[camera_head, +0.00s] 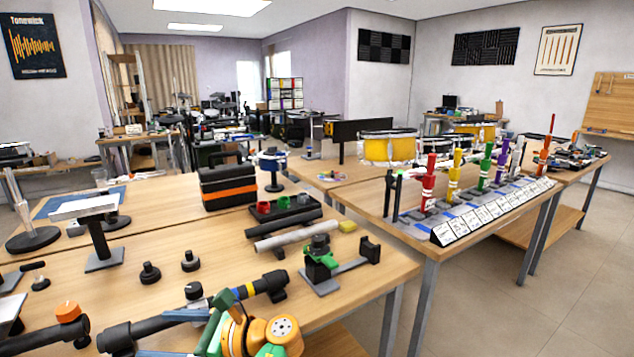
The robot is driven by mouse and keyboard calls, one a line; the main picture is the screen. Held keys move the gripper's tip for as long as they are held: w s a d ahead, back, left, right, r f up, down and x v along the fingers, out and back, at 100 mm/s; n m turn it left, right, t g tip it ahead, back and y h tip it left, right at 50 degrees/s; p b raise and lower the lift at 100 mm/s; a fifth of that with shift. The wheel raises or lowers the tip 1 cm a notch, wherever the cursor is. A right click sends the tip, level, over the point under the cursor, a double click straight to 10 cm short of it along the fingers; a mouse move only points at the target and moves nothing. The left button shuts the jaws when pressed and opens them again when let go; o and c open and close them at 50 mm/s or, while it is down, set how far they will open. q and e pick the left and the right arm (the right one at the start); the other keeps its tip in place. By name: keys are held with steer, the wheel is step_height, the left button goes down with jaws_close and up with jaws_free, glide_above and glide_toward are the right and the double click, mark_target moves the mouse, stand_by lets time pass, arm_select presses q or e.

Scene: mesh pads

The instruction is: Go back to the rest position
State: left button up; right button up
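The task names no object, only a rest position. Neither of my grippers can be made out in the head view, and nothing is seen held. A green, orange and yellow jointed piece (262,335) shows at the bottom edge, over the near table (190,255). I cannot tell whether it is a device on the table or part of my body. A long black tube (165,328) with blue and yellow bands lies behind it.
The near table carries a black and orange toolbox (228,186), a green-clamped stand (320,262), grey rods (290,235) and dark knobs (150,272). The right table holds a row of coloured upright tools (428,185) behind white label cards (490,214). Open floor (560,290) lies at right.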

arm_select(q)
steer(key=s+f+n+h, duration=0.4)
steer(key=s+f, duration=0.1)
steer(key=f, duration=0.6)
steer(key=s+f+n+h, duration=0.5)
steer(key=f, duration=0.5)
steer(key=s+d+n+t+h, duration=0.2)
steer(key=s+d+n+h, duration=0.55)
steer(key=s, duration=0.45)
step_height(320, 180, down, 24)
steer(key=s+d+g+b, duration=0.1)
steer(key=s+g+b, duration=0.15)
steer(key=b, duration=0.35)
steer(key=s+a+f+b, duration=0.2)
steer(key=s+f+b, duration=0.2)
steer(key=s+f, duration=0.9)
arm_select(e)
step_height(320, 180, down, 10)
arm_select(q)
step_height(320, 180, up, 13)
steer(key=w+p, duration=0.1)
steer(key=p, duration=1.2)
steer(key=shift+r+m+p, duration=0.2)
steer(key=shift+m+p, duration=0.15)
steer(key=shift+m, duration=0.1)
arm_select(e)
step_height(320, 180, up, 14)
steer(key=shift+w+f, duration=0.15)
steer(key=shift+w, duration=0.15)
